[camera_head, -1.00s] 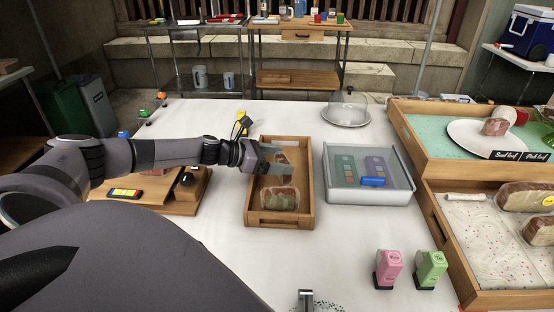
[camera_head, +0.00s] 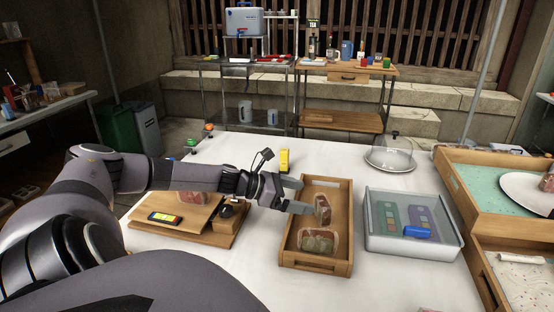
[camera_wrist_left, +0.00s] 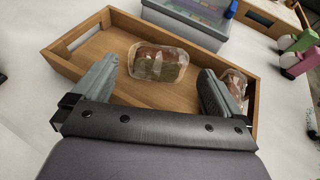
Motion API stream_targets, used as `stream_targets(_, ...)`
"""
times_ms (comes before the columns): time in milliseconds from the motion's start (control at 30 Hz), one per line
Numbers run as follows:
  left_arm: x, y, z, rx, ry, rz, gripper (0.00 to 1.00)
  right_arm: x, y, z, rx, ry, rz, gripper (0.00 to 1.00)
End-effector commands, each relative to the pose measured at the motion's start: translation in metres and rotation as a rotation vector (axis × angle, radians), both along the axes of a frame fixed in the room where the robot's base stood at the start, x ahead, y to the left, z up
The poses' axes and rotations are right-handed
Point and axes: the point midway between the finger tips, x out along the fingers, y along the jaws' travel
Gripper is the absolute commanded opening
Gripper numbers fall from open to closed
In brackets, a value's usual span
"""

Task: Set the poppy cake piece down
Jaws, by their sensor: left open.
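A wooden tray (camera_head: 287,250) holds two wrapped cake pieces lying apart. I cannot tell by looks which is poppy. My left gripper (camera_head: 299,194) is open and empty over the tray's left side, left of the far piece. In the left wrist view the far piece (camera_wrist_left: 158,63) shows between and beyond the open fingers; the near piece (camera_wrist_left: 236,79) is partly hidden by the right finger. My right gripper is not in view.
A translucent bin (camera_head: 387,244) stands right of the tray. A wooden board (camera_head: 150,229) with another cake piece (camera_head: 190,198) and a phone-like device lies left. A glass-domed plate (camera_head: 390,168) and a yellow item (camera_head: 284,160) stand behind. White tabletop is free behind the tray.

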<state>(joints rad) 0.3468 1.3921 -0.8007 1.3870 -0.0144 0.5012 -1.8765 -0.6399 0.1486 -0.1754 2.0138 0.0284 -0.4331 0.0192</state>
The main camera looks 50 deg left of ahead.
Motion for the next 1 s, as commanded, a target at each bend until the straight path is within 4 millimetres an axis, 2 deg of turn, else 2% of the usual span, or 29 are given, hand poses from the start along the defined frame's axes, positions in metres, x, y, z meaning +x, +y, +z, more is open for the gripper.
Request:
stream_targets(100, -0.013, 0.007, 0.003, 0.001, 0.005, -0.001, 1.00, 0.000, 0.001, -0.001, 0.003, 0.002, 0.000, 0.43)
stream_targets(500, -0.043, 0.022, 0.019, 0.000, 0.004, -0.005, 1.00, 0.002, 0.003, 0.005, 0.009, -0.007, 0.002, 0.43)
stream_targets(1000, -0.051, 0.026, 0.023, 0.000, 0.000, -0.002, 1.00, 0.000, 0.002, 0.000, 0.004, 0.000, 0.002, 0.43)
